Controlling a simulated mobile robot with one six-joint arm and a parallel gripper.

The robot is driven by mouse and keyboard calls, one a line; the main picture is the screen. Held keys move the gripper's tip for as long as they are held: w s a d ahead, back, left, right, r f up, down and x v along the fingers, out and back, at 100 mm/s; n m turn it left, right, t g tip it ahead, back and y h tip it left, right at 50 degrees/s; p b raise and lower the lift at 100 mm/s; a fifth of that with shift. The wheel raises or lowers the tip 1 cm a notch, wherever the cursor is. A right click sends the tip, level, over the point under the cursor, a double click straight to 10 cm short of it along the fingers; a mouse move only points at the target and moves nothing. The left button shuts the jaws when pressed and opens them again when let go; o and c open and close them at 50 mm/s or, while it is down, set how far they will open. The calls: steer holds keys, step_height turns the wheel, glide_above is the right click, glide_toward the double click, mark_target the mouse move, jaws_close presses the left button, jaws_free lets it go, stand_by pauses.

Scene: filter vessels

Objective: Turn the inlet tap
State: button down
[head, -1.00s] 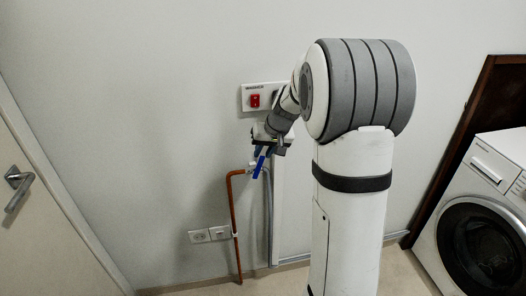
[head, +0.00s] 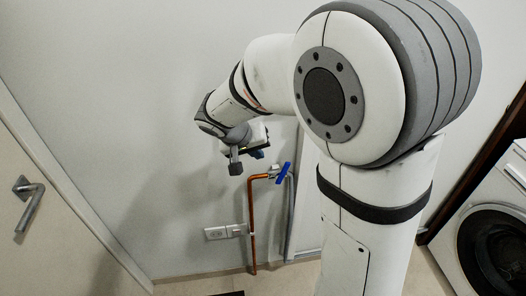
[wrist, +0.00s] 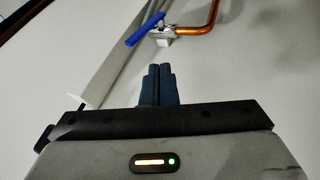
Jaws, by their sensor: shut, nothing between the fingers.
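The inlet tap (head: 271,177) is a small metal valve at the top of a copper pipe on the wall, with a blue lever handle (head: 283,173). The lever slants, its upper end to the right in the head view. In the wrist view the blue lever (wrist: 146,29) and the metal valve body (wrist: 163,32) show beyond the fingertips. My gripper (head: 258,154) is up and to the left of the tap in the head view, apart from it. In the wrist view its two dark fingers (wrist: 159,68) are together with nothing between them.
The copper pipe (head: 252,225) runs down to the floor beside a grey hose (head: 290,215). A white wall socket (head: 216,233) is left of the pipe. A door with a handle (head: 29,203) is at left, a washing machine (head: 500,225) at right.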

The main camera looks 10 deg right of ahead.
glide_toward(282, 172)
step_height(282, 172, down, 3)
steer(key=w+a, duration=0.2)
steer(key=shift+w+d+f, duration=0.1)
steer(key=shift+d+f, duration=0.1)
steer(key=shift+d, duration=0.45)
steer(key=shift+d+f, duration=0.25)
steer(key=shift+d, duration=0.45)
steer(key=shift+w+d+f, duration=0.1)
steer(key=shift+d+f, duration=0.1)
steer(key=shift+d, duration=0.45)
